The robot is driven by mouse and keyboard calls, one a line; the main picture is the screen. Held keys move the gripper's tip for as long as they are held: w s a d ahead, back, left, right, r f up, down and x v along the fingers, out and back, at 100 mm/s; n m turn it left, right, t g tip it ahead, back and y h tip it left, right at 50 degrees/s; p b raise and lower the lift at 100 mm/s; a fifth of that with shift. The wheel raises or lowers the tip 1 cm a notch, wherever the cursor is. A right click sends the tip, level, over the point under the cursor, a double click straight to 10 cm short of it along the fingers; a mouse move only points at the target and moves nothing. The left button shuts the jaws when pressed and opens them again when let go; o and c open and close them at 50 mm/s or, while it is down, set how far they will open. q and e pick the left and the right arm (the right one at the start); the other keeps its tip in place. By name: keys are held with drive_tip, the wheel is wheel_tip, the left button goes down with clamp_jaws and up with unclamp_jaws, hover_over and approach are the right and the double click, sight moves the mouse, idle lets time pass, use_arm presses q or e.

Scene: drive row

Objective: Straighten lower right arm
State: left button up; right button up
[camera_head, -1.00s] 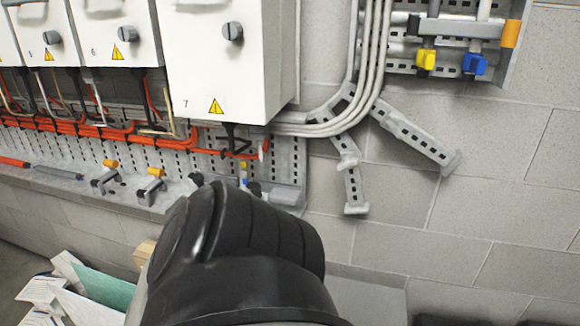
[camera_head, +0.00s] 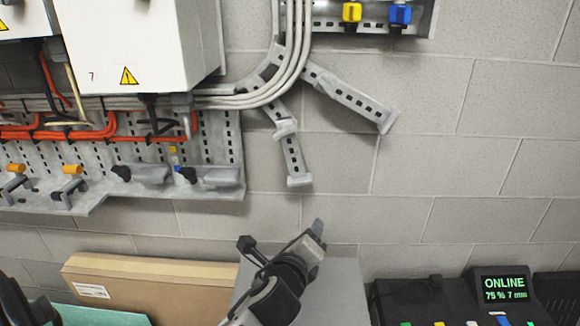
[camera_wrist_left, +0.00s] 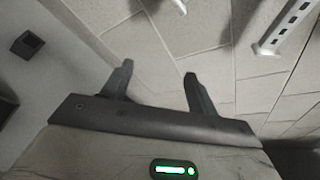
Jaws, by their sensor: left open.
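Two perforated grey metal arms stick out below the curve of the cable bundle on the wall. One arm (camera_head: 350,98) slants down to the right and ends in a small foot. The other arm (camera_head: 291,157) hangs lower, nearly upright, with a kink partway down. My left gripper (camera_head: 285,242) is below the lower arm, apart from it in the picture. In the left wrist view its two fingers (camera_wrist_left: 156,82) are spread and empty, facing the block wall. Part of a perforated arm (camera_wrist_left: 292,25) shows there at upper right, clear of the fingers.
Grey cables (camera_head: 290,65) curve up the wall beside cabinet 7 (camera_head: 135,50). A perforated tray (camera_head: 215,185) with clamps runs at left. A cardboard box (camera_head: 150,275) stands below. A black console (camera_head: 440,300) with an "ONLINE" display (camera_head: 503,288) is at lower right. The right wall is bare.

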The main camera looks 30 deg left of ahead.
sight(293, 155)
use_arm(q)
drive_tip(key=w+a+r+m+t+y+b, duration=0.1)
drive_tip(key=w+a+r+m+y, duration=0.3)
drive_tip(key=r, duration=0.5)
drive_tip(key=shift+m+y, duration=0.5)
drive_tip(key=x, duration=0.9)
drive_tip(key=a+b+x, duration=0.1)
drive_tip(key=x, duration=0.4)
drive_tip(key=shift+s+a+f, duration=0.1)
drive_tip(key=shift+a+f, duration=0.15)
drive_tip(key=shift+a, duration=0.05)
